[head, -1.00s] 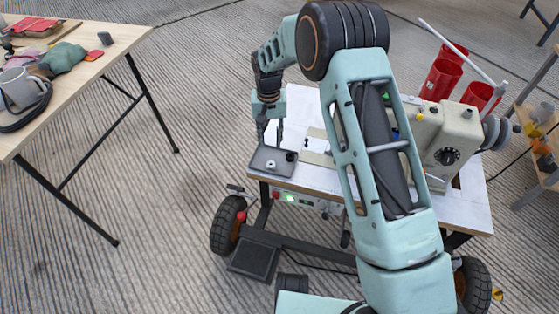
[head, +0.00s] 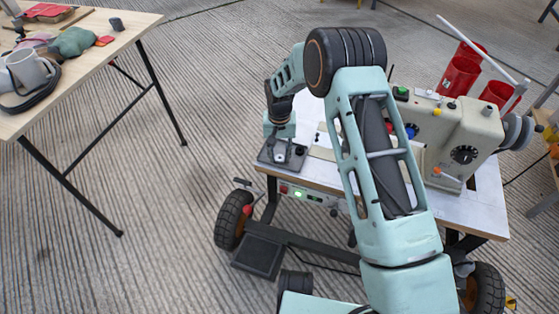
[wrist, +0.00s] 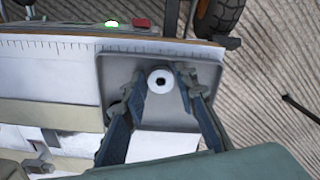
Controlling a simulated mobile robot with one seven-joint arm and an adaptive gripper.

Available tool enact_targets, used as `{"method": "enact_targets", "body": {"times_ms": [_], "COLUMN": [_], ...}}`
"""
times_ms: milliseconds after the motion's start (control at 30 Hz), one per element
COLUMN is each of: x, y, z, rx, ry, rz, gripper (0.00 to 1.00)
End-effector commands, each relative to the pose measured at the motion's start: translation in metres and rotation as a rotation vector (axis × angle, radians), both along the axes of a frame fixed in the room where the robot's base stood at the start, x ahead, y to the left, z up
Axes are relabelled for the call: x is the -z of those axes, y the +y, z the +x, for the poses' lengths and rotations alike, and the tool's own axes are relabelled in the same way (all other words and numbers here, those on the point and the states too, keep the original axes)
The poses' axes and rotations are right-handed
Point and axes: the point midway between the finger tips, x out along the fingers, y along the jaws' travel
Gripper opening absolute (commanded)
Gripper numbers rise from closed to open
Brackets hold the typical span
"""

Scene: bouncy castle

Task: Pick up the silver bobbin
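The silver bobbin (wrist: 160,81), a small pale disc with a dark centre hole, lies on a grey tray (wrist: 112,70) in the wrist view. My gripper (wrist: 162,76) is open, its two blue-grey fingers on either side of the bobbin. A gap seems to show on both sides of it; contact is hard to tell. In the head view my gripper (head: 280,152) is down at the tray (head: 266,157), on the near left corner of the sewing table, and mostly hides the bobbin.
A dark small part (head: 300,150) stands on the tray, right of my gripper.

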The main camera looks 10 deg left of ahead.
Motion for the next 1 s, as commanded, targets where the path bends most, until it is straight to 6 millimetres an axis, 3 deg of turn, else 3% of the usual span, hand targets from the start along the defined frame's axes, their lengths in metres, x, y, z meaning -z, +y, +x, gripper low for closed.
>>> {"method": "enact_targets", "body": {"times_ms": [100, 233, 633, 767, 900, 1000], "x": [-0.001, -0.001, -0.005, -0.016, -0.04, -0.056], "y": [0.0, 0.0, 0.0, 0.0, 0.0, 0.003], "z": [0.0, 0.0, 0.0, 0.0, 0.0, -0.016], "rx": [0.0, 0.0, 0.0, -0.001, -0.001, -0.003], "ry": [-0.001, 0.0, -0.001, -0.002, -0.002, -0.001], "rz": [0.0, 0.0, 0.0, 0.0, 0.001, 0.001], "gripper": [0.27, 0.12, 0.12, 0.12, 0.12, 0.12]}}
